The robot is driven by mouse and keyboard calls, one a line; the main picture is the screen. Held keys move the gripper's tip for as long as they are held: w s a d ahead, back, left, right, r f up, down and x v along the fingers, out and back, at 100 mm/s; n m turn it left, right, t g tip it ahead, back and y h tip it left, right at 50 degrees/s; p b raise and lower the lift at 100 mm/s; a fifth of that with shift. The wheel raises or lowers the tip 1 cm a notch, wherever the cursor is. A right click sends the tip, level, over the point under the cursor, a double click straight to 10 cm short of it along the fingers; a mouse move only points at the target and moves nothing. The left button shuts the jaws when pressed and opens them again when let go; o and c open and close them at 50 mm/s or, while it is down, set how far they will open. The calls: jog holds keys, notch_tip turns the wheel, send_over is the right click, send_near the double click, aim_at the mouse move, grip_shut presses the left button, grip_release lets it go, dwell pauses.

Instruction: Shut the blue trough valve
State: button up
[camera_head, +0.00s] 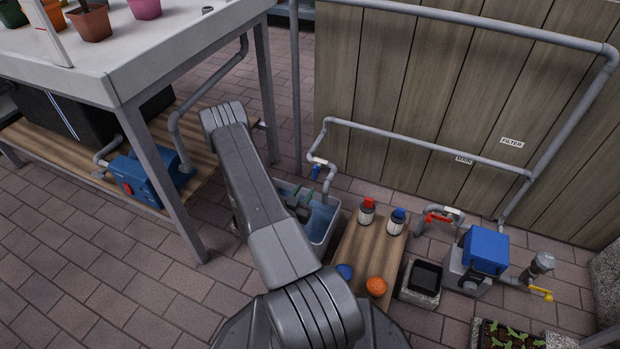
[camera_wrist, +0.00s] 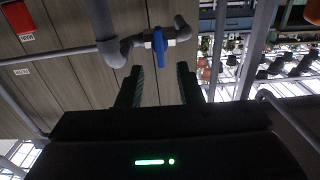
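The blue valve handle (camera_head: 316,171) sits on a grey pipe above the water trough (camera_head: 322,232), against the wooden fence. In the wrist view, the blue handle (camera_wrist: 159,47) lies across the line of the pipe at a pale valve body. My gripper (camera_head: 301,203) is over the trough, close to the valve and below it in the head view. In the wrist view, the two dark fingers of my gripper (camera_wrist: 159,88) are apart and empty. The handle appears beyond the fingertips, in line with the gap. Contact is not visible.
A wooden bench (camera_head: 362,250) with red-capped and blue-capped bottles stands right of the trough. Further right are a red valve handle (camera_head: 438,217), a blue pump box (camera_head: 486,250) and a yellow handle (camera_head: 541,293). The potting table (camera_head: 170,50) and its legs stand left of my arm.

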aim_at(314, 174)
jog(key=p+v, duration=0.1)
jog(key=v, duration=0.5)
jog(key=shift+w, duration=0.1)
jog(key=b+x, duration=0.3)
jog(key=x, duration=1)
jog(key=shift+w+d+b, duration=0.2)
jog(key=shift+w+b, duration=0.15)
jog(key=shift+b, duration=0.05)
